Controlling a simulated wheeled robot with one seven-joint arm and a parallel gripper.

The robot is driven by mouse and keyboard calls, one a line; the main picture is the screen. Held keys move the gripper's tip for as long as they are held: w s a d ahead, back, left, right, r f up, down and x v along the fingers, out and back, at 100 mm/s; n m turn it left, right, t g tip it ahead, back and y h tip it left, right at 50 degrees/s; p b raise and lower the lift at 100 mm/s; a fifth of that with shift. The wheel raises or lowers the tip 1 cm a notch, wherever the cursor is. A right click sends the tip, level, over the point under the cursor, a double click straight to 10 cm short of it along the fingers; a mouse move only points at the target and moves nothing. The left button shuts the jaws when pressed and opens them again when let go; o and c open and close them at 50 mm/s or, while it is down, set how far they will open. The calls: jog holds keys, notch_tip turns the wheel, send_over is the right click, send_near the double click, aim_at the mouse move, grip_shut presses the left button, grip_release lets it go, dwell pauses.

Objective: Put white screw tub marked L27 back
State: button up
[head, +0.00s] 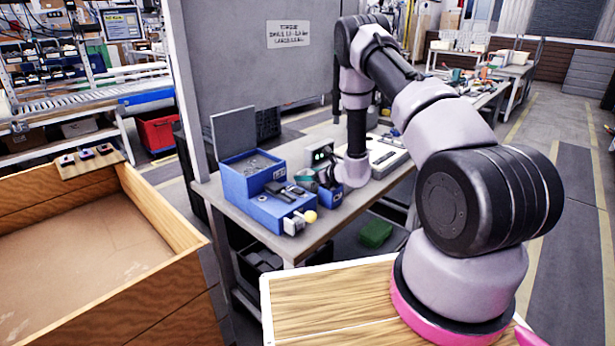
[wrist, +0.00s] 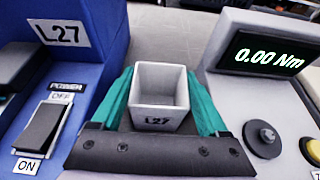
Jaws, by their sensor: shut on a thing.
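The white screw tub marked L27 (wrist: 157,124) is upright and looks empty in the wrist view. My gripper (wrist: 160,92) is shut on it, with a teal finger along each side. In the wrist view, a blue device (wrist: 92,20) with its own L27 label and a power switch stands close on the left. In the head view, my gripper (head: 312,175) is low over the workbench, near the blue equipment; the tub cannot be made out there. The tub's underside and what lies beneath it are hidden.
A torque meter (wrist: 262,75) reading 0.00 Nm stands close on the right in the wrist view. In the head view, a blue box (head: 235,185) and a grey panel (head: 260,70) stand at the bench's left. A large wooden crate (head: 150,300) is in the left foreground.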

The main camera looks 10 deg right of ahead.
jog(key=shift+f, duration=0.2)
jog(key=o, duration=1.5)
jog(key=shift+r, duration=0.15)
jog(key=v, duration=1.2)
jog(key=s+a+r+n+g+y, duration=0.15)
jog(key=s+a+r+n, duration=0.25)
jog(key=r, duration=0.5)
jog(key=s+a+r+n+g+y, duration=0.1)
jog(key=s+a+r+n+g, duration=0.25)
jog(key=r, duration=0.45)
jog(key=s+a+r+n+g+y, duration=0.25)
jog(key=s+r+n, duration=0.2)
jog(key=r, duration=0.45)
jog(key=shift+s+d+r+n+t+h, duration=0.65)
jog(key=shift+s+d+r+n+h, duration=1.35)
jog(key=shift+s, duration=1.2)
jog(key=shift+s+d+r+n+t+h, duration=0.65)
jog(key=shift+s+d+r+n+h, duration=0.7)
jog(key=shift+s+r+n, duration=1.3)
jog(key=shift+s+d+r+n+t+h, duration=0.65)
jog(key=shift+s+d+r+n+h, duration=1.15)
jog(key=shift+s, duration=2)
